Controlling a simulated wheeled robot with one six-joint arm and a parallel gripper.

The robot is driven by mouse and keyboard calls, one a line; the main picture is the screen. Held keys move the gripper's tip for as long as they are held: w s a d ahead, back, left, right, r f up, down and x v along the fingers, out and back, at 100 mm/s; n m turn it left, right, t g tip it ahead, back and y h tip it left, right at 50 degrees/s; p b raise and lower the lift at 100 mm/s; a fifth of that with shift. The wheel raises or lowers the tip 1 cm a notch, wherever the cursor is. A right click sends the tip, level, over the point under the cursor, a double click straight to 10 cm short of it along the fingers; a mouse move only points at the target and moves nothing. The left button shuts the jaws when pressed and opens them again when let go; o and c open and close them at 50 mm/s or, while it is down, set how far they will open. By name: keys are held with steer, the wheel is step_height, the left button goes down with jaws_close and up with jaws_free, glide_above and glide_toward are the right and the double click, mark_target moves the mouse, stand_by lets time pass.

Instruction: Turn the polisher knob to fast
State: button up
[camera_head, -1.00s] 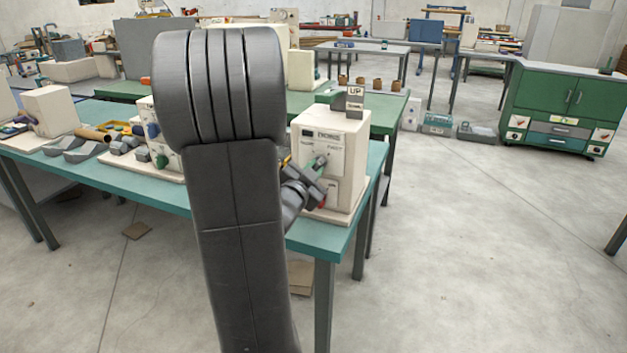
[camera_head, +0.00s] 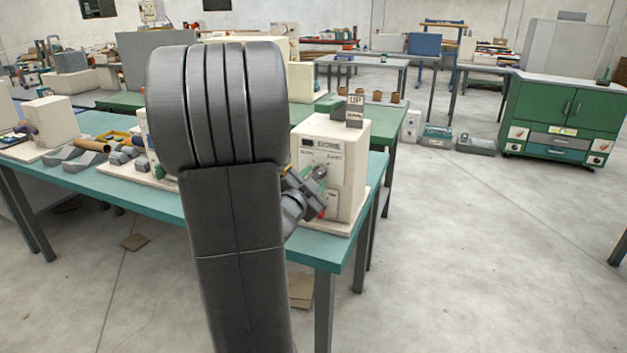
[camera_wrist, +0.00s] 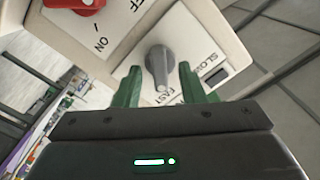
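The polisher is a cream box (camera_head: 349,165) on the front right corner of the teal table. Its grey knob (camera_wrist: 158,66) shows in the wrist view, on a white plate lettered SLOW and FAST. The knob's lower end lies near the FAST lettering. My gripper (camera_wrist: 160,78) is open, with one green finger on each side of the knob and gaps between them. I cannot tell whether the fingers reach knob depth. In the head view my gripper (camera_head: 312,190) is at the box's front face, partly hidden by my arm.
A red switch (camera_wrist: 78,5) with ON and OFF lettering sits beside the knob plate. Other machines and parts crowd the teal table (camera_head: 130,193) to the left. The floor at the right is clear.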

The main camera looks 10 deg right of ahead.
steer(key=v, duration=1.3)
steer(key=shift+s+a, duration=0.2)
steer(key=shift+s, duration=0.05)
steer(key=x, duration=1.4)
steer(key=shift+p, duration=0.3)
steer(key=shift+n, duration=0.3)
steer(key=shift+f+b, duration=0.15)
steer(key=shift+b, duration=0.2)
